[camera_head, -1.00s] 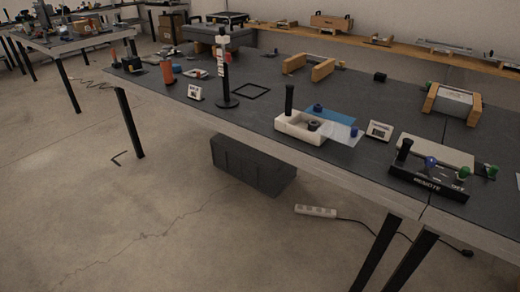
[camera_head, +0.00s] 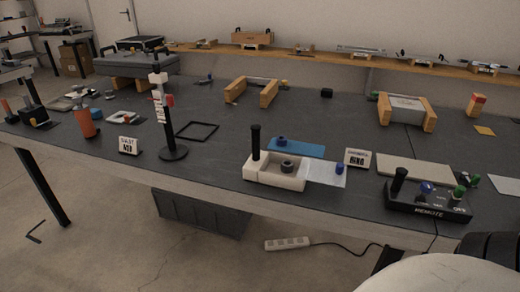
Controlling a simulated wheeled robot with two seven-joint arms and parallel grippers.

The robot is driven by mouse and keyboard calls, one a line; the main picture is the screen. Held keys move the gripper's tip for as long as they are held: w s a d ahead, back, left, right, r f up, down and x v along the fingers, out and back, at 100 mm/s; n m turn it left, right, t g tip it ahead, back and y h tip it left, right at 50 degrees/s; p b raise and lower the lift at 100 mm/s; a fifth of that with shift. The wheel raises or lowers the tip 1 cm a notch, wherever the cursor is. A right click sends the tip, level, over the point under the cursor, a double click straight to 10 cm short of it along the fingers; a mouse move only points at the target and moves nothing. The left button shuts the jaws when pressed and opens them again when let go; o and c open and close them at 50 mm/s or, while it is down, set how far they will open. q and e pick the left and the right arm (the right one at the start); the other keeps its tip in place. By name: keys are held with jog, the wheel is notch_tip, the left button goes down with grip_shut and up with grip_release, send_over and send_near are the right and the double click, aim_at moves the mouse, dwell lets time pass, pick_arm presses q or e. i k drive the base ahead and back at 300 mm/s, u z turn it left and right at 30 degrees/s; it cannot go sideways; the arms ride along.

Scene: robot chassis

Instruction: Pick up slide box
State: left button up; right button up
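No label marks a slide box, so I cannot tell for sure which thing it is. A white open box (camera_head: 262,180) with a black upright post (camera_head: 256,142) and a dark ring (camera_head: 287,166) stands near the table's front edge. A grey-topped box with wooden ends (camera_head: 405,106) stands farther back on the right. A similar wooden-ended frame (camera_head: 252,92) stands at the back middle. Neither of my grippers is in view; only a white and black part of my own body shows at the bottom right corner.
The dark table (camera_head: 220,160) runs across the view. A black control box (camera_head: 428,200) is at the right, a black stand (camera_head: 173,152) and an orange cylinder (camera_head: 85,122) at the left. A dark crate (camera_head: 200,213) and a power strip (camera_head: 287,243) lie on the floor below.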

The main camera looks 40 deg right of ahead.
aim_at(262, 167)
jog(key=z, duration=0.6)
jog(key=i, duration=0.95)
jog(key=z, duration=1)
